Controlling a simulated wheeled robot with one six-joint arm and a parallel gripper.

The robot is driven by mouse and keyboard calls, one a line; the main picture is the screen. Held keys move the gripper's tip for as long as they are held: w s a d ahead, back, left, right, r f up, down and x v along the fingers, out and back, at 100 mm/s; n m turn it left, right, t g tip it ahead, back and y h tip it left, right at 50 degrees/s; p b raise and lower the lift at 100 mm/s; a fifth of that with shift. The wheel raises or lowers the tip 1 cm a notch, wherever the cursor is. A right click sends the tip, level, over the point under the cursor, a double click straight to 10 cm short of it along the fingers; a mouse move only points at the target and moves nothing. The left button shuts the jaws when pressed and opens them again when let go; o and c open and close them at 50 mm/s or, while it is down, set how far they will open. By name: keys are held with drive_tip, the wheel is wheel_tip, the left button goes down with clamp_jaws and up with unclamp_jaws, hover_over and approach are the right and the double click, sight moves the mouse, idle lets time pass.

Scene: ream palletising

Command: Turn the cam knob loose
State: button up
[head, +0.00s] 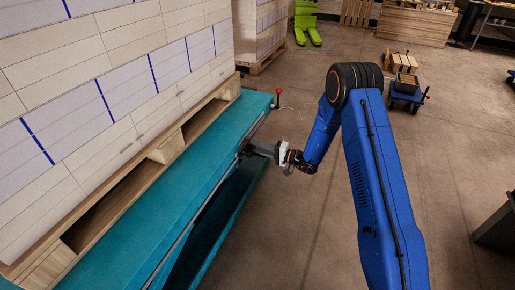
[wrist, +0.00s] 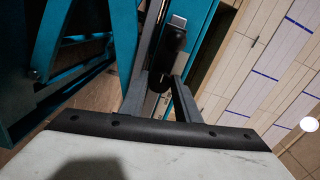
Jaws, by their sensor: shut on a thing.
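The cam knob (wrist: 170,45) is a black grip with a pale grey end, on the edge of the teal lift table in the wrist view. My gripper (wrist: 160,82) reaches it from below in that view, with one dark finger on each side, and is shut on it. In the head view my gripper (head: 251,149) is at the right long edge of the teal table (head: 150,225). The knob is tiny and dark there, mostly hidden by the fingers. I cannot tell how far the knob is turned.
A wooden pallet (head: 165,148) loaded with white reams (head: 105,95) stands along the table's left side. A red-tipped lever (head: 277,97) rises at the table's far corner. Another loaded pallet stands behind. A small blue cart (head: 406,95) is at the back right.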

drive_tip(key=shift+s+f, duration=0.1)
drive_tip(key=shift+f, duration=0.05)
drive_tip(key=o, duration=1)
drive_tip(key=shift+o, duration=0.2)
drive_tip(key=v, duration=1.7)
drive_tip(key=shift+d, duration=0.25)
drive_tip(key=shift+r, duration=0.2)
